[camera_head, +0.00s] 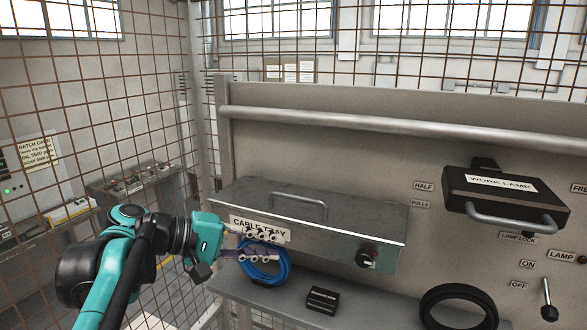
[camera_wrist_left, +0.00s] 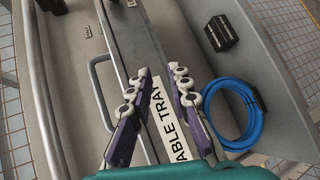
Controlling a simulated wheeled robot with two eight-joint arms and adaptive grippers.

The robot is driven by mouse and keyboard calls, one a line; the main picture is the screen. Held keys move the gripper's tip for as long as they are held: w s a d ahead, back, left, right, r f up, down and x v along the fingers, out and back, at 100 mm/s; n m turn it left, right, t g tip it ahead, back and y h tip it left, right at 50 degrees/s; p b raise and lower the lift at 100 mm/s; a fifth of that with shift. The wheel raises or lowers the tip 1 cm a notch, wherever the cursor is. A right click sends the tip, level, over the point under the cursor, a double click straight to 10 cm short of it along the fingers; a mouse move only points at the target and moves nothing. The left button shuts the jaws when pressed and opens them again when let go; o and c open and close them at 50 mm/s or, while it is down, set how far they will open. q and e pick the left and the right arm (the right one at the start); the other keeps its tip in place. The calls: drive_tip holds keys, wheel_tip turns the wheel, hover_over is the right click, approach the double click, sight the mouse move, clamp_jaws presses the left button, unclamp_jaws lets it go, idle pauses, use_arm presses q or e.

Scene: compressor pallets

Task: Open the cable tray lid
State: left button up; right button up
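The cable tray (camera_head: 330,240) is a grey metal box on the panel, with a white "CABLE TRAY" label (camera_head: 260,229) on its front. Its lid (camera_head: 350,212) lies down flat and shut, with a bar handle (camera_head: 300,207) on top. My left gripper (camera_head: 268,247) is in front of the label, at the box's left end. In the left wrist view its two fingers (camera_wrist_left: 161,72) are apart with nothing gripped, over the label (camera_wrist_left: 172,125). The handle (camera_wrist_left: 97,85) lies left of the fingers, outside them. My right gripper is not in view.
A blue cable coil (camera_head: 264,270) sits below the tray, close to my left gripper. A dark small box (camera_head: 322,300) and a black ring (camera_head: 458,290) are on the shelf. A black knob (camera_head: 367,258) is on the tray's front right. The work lamp (camera_head: 500,187) juts out at right.

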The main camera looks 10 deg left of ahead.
sight(293, 199)
use_arm(q)
drive_tip(key=w+r+h, duration=0.1)
drive_tip(key=r, duration=0.1)
drive_tip(key=w+r+h, duration=0.1)
drive_tip(key=r, duration=0.2)
drive_tip(key=w+r+h, duration=0.1)
drive_tip(key=r, duration=0.2)
drive_tip(key=shift+w+a+r+t, duration=0.2)
drive_tip(key=shift+a+r+t, duration=0.05)
drive_tip(key=shift+a+t, duration=0.05)
drive_tip(key=p+x, duration=0.1)
drive_tip(key=x, duration=0.4)
drive_tip(key=shift+d, duration=0.3)
drive_tip(key=shift+w+d+f, duration=0.1)
drive_tip(key=shift+w+d, duration=0.05)
drive_tip(key=shift+d, duration=0.15)
drive_tip(key=shift+w+f, duration=0.1)
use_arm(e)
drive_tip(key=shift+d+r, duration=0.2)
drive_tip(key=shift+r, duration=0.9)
use_arm(q)
clamp_jaws()
